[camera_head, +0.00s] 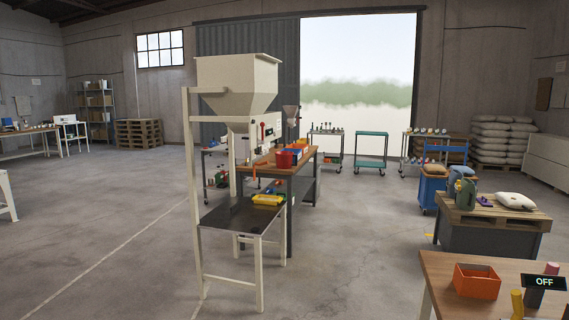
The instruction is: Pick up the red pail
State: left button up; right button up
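A small red pail-like container (284,160) stands on the wooden-topped workbench (262,169) in the middle distance, just right of the hopper frame. It is small in the view and I cannot make out a handle. Red and blue items (299,151) are close behind it on the same bench. Neither of my grippers is in view.
A cream hopper on a tall frame (237,100) stands before the bench, with a yellow tray (268,200) on its dark shelf. An orange bin (476,281) sits on a near table at bottom right. Open concrete floor (110,230) lies left, with more floor (360,240) right of the bench.

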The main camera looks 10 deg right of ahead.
aim_at(283, 159)
jog(key=i+z, duration=0.2)
jog(key=i, duration=1.15)
jog(key=i+l+z, duration=0.25)
jog(key=i, duration=0.4)
jog(key=i+j+z, duration=0.1)
jog(key=i+z, duration=0.15)
jog(key=i, duration=0.4)
jog(key=i+j+z, duration=0.1)
jog(key=i+z, duration=0.15)
jog(key=i, duration=0.4)
jog(key=i+j+z, duration=0.25)
jog(key=i, duration=0.4)
jog(key=i+l, duration=0.1)
jog(key=i, duration=1.3)
jog(key=i+u, duration=0.4)
jog(key=i+l+u, duration=0.2)
jog(key=u, duration=0.15)
jog(key=i+l+u, duration=0.25)
jog(key=u, duration=0.15)
jog(key=i+l+u, duration=0.35)
